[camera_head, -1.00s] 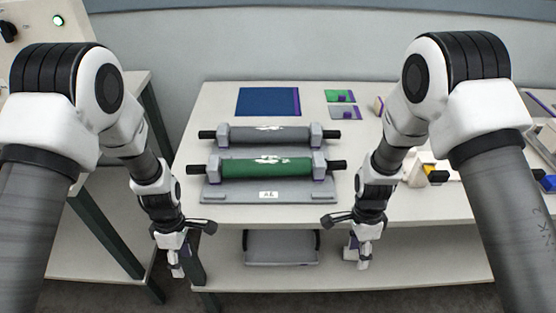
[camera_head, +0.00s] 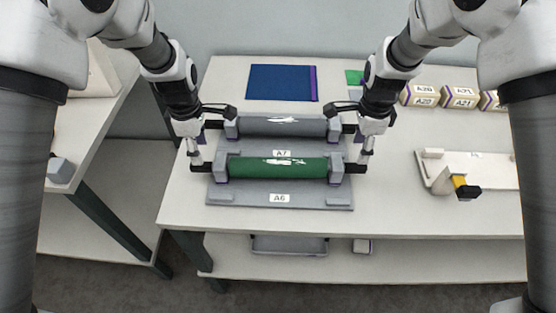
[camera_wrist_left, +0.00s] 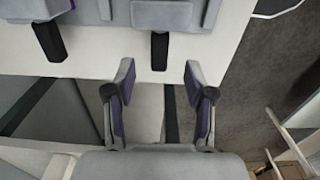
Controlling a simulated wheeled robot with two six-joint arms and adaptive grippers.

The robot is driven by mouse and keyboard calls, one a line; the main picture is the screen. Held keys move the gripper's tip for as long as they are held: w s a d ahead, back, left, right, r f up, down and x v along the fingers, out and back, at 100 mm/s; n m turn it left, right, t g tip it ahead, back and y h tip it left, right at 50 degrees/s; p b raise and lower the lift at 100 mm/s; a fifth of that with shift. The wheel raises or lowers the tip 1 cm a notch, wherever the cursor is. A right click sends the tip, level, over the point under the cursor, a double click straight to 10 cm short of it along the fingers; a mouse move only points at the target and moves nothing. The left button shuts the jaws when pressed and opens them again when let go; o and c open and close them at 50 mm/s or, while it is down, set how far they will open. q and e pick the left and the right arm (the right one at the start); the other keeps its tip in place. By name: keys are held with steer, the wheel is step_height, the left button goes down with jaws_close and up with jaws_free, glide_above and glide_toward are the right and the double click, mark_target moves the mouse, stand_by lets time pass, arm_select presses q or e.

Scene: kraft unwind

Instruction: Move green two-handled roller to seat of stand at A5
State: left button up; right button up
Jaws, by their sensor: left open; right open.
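The green two-handled roller (camera_head: 278,168) lies across the front grey stand (camera_head: 320,198), labelled A6, with a black handle at each end. My left gripper (camera_head: 197,163) is open at its left handle. In the left wrist view, a black handle (camera_wrist_left: 160,52) points toward the gap between my open fingers (camera_wrist_left: 160,80); the roller's green body is out of that view. My right gripper (camera_head: 364,158) is open at the right handle. I cannot tell whether either gripper touches its handle. No label reading A5 is visible.
A grey roller (camera_head: 283,127) lies on stand A7 directly behind. A blue panel (camera_head: 280,82) lies farther back. A white fixture with a yellow-black part (camera_head: 464,188) and boxes labelled A20 and A21 (camera_head: 460,98) are on the right. The table's front edge is close.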

mark_target(205, 164)
arm_select(q)
steer(key=shift+s+r, duration=0.1)
steer(key=shift+s, duration=0.2)
arm_select(e)
steer(key=shift+s+r, duration=0.15)
steer(key=shift+s, duration=0.15)
arm_select(q)
steer(key=f, duration=0.7)
steer(key=shift+w+d+f, duration=0.1)
steer(key=shift+w+f, duration=0.2)
steer(key=shift+f, duration=0.05)
arm_select(e)
steer(key=f, duration=0.7)
steer(key=shift+w+f, duration=0.3)
steer(key=shift+f, duration=0.1)
arm_select(q)
steer(key=shift+w+f, duration=0.1)
steer(key=shift+f, duration=0.15)
arm_select(e)
steer(key=shift+w+f, duration=0.1)
steer(key=shift+f, duration=0.15)
arm_select(q)
steer(key=shift+c, duration=0.3)
arm_select(e)
steer(key=shift+c, duration=0.3)
arm_select(q)
jaws_close()
arm_select(e)
jaws_close()
